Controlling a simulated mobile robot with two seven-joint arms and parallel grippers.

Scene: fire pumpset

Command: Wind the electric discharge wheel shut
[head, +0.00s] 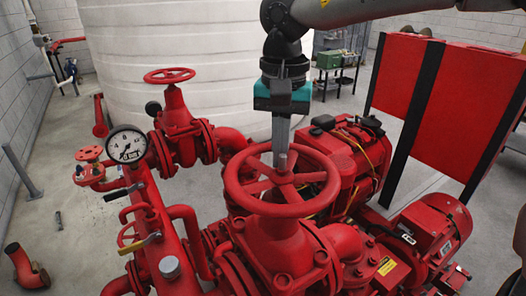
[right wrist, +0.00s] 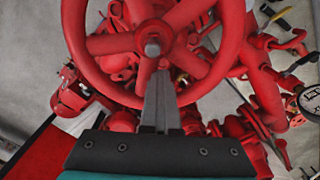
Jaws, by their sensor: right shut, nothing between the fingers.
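A large red spoked handwheel (head: 235,185) lies nearly flat on top of a red valve in the middle of the head view. It also fills the upper part of the right wrist view (right wrist: 78,35), with its grey spindle end (right wrist: 152,48) at the hub. My right gripper (head: 281,158) points down over the wheel with its grey fingers shut and empty. In the right wrist view its fingertips (right wrist: 158,78) appear close to the hub, in front of the spokes. I cannot tell whether they touch the wheel. My left gripper is not in view.
A smaller red handwheel (head: 169,76) tops another valve at back left. A pressure gauge (head: 127,144) stands at left. A red motor (head: 428,232) sits at lower right, with red panels (head: 455,105) behind. A white tank (head: 190,40) stands behind. Pipes crowd the valve.

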